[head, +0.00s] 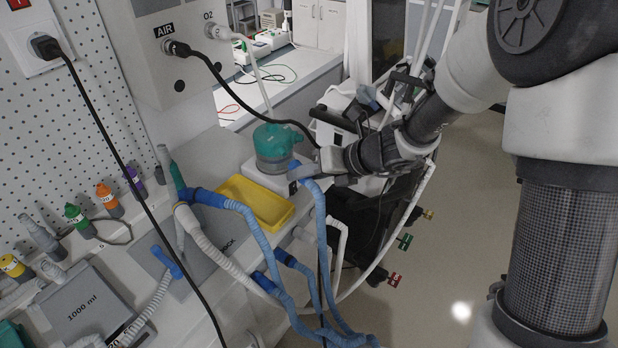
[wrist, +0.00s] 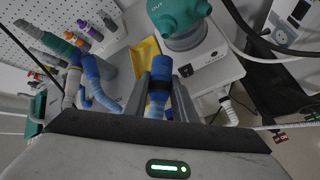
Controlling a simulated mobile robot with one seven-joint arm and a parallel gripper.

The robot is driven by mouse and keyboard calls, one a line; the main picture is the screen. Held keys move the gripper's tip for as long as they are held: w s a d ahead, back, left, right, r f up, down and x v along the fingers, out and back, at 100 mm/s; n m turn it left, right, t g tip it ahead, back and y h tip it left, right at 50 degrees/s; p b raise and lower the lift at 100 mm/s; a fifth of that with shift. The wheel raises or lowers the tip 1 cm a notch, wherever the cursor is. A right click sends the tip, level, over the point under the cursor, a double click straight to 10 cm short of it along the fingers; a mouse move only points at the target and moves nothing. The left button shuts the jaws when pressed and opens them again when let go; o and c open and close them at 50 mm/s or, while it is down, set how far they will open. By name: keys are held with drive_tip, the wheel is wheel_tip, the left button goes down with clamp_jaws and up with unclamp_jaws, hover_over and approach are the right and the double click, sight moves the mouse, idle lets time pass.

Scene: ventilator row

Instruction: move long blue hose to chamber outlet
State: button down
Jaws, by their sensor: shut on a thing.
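My gripper (head: 302,174) is shut on the blue end of a long blue hose (head: 321,225), right beside the chamber. In the wrist view the blue hose end (wrist: 160,70) stands between the two fingers, pointing away from my palm. The hose hangs down from my gripper past the bench edge. The humidifier chamber (head: 272,145) has a teal lid and sits on a white base. In the wrist view the chamber lid (wrist: 180,14) bears an "OUT" marking, and the hose end is apart from it, lower and to the left. The outlet opening itself is not clear.
A yellow tray (head: 282,226) lies left of the chamber. Other blue tubing (head: 240,208) and a white corrugated hose (head: 215,252) cross the bench front. A black cable (head: 245,98) runs from the AIR socket to behind my gripper. Coloured connectors (head: 108,200) line the pegboard wall.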

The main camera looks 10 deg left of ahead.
sight(301, 164)
drive_tip(key=shift+w+a+p, duration=0.3)
drive_tip(key=shift+w+a, duration=0.9)
drive_tip(key=shift+w, duration=0.15)
drive_tip(key=shift+w+a+p, duration=0.65)
drive_tip(key=shift+w+a, duration=0.4)
idle(1.0)
drive_tip(key=c, duration=1.4)
unclamp_jaws()
